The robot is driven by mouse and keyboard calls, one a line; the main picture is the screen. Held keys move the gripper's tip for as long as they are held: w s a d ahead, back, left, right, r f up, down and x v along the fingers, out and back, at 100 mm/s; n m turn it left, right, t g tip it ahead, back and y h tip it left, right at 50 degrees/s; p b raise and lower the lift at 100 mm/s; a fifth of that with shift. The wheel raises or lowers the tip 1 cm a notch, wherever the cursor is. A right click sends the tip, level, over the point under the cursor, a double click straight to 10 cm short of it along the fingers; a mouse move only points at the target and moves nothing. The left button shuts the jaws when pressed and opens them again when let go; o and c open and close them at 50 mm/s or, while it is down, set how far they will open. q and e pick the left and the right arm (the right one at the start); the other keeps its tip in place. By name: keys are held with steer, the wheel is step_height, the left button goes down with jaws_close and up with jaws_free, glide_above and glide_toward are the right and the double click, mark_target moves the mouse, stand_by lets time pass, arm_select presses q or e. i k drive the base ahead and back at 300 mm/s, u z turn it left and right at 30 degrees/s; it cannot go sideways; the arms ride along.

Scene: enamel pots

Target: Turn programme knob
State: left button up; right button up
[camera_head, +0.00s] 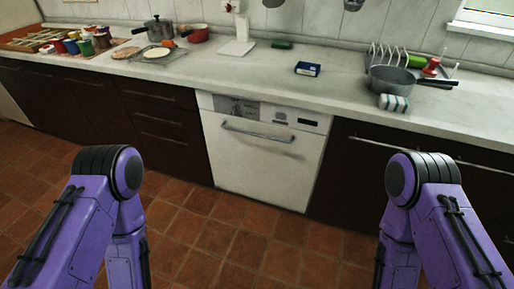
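A white dishwasher (255,165) stands under the counter ahead, with its door shut and a bar handle (258,136) across its upper front. Its control strip has a grey panel (237,107) on the left and a small dark display (307,122) on the right. A small dark spot (281,116) sits between them; it is too small to tell if this is the programme knob. My two purple arms bend down at the lower left and lower right, apart from the dishwasher. Neither gripper is in view.
Dark cabinets (170,112) flank the dishwasher, and the tiled floor (235,255) before it is clear.

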mark_target(236, 108)
steer(key=u, duration=0.8)
steer(key=k, duration=1.1)
steer(key=u, duration=0.7)
steer(key=i, duration=1.35)
steer(key=z, duration=1.65)
steer(key=i, duration=0.75)
steer(key=z, duration=0.9)
